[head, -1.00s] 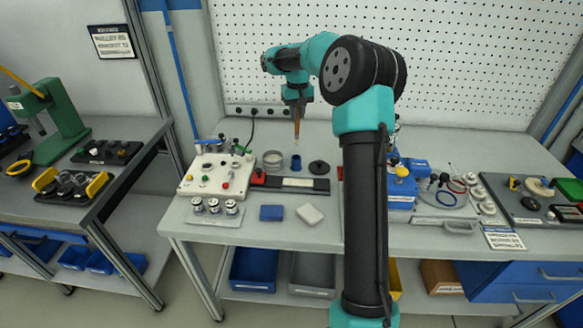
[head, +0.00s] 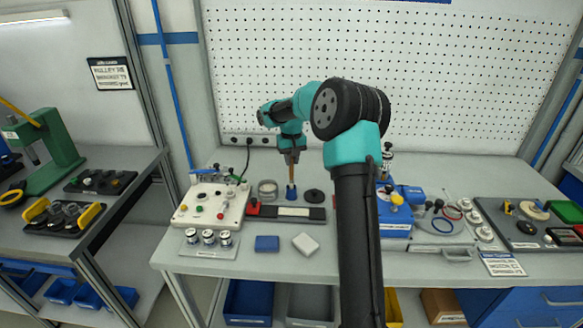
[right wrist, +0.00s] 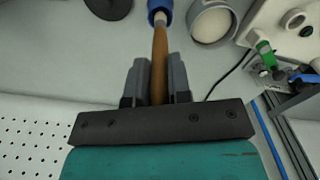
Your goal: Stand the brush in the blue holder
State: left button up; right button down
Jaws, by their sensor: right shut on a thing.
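My right gripper (head: 292,158) is shut on the brush (head: 291,174), a slim brown wooden handle pointing down. The blue holder (head: 291,193) is a small upright cup on the bench directly below. In the right wrist view, the brush (right wrist: 159,60) runs from between the fingers (right wrist: 158,72) to the mouth of the blue holder (right wrist: 165,5). Its pale lower end appears at or just inside the mouth; I cannot tell how deep. My left gripper is not in view.
A round metal dish (head: 267,188) stands close left of the holder, and a black disc (head: 314,195) lies to its right. A black tray (head: 316,213) is in front. A white panel with knobs (head: 209,205) stands further left. A blue block (head: 266,243) and a white block (head: 305,243) lie nearer.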

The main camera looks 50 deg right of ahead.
aim_at(291, 176)
jog(key=shift+f, duration=1.8)
jog(key=c, duration=1.1)
grip_release()
jog(key=shift+o, duration=0.2)
notch_tip(291, 176, up, 12)
jog(key=shift+r, duration=0.2)
jog(key=shift+f, duration=0.1)
notch_tip(291, 176, down, 12)
jog(key=shift+f, duration=0.1)
